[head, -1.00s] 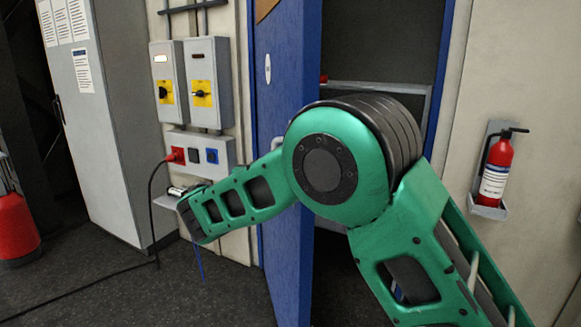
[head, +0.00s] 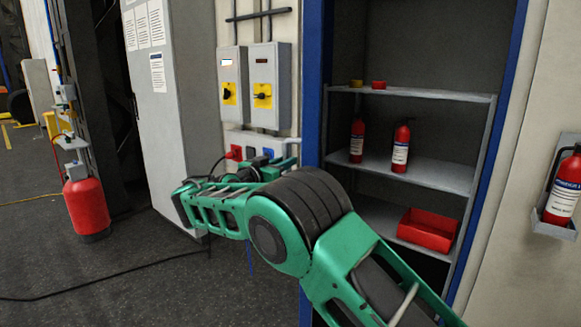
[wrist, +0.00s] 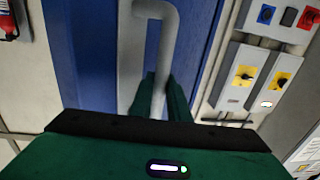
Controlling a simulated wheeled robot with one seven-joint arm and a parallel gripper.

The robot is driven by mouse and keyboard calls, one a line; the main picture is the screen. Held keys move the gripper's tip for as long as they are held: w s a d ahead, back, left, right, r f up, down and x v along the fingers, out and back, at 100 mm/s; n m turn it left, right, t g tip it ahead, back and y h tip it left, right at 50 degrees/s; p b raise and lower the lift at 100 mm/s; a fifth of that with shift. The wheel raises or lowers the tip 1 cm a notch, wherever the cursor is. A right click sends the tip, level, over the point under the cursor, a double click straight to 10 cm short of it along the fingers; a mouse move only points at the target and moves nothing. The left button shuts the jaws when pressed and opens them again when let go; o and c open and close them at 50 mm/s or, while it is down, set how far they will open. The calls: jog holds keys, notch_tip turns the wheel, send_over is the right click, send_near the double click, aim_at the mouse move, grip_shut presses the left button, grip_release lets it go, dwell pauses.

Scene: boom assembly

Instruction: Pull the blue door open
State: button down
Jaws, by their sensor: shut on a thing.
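The blue door fills the middle of the wrist view (wrist: 90,45), with a bent grey handle (wrist: 168,30) on its face. My gripper (wrist: 161,92) is shut around the straight part of this handle, one dark green finger on each side. In the head view the door (head: 314,65) shows only as a narrow blue strip, almost edge-on, at the left of the open doorway. My green arm hides its lower part and most of the gripper there.
Behind the doorway stands a grey shelf (head: 440,173) with red extinguishers and a red bin (head: 427,230). Switch boxes (head: 268,85) and a tall grey cabinet (head: 160,115) are left of the doorway. A wall extinguisher (head: 563,188) hangs right. A cable crosses the floor.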

jog(key=shift+w+a+r, duration=0.15)
jog(key=shift+a, duration=0.3)
jog(key=c, duration=1.7)
grip_release()
jog(key=shift+w, duration=0.1)
jog(key=shift+a, duration=0.1)
jog(key=v, duration=1)
jog(key=shift+s+a, duration=0.2)
jog(key=shift+s, duration=0.05)
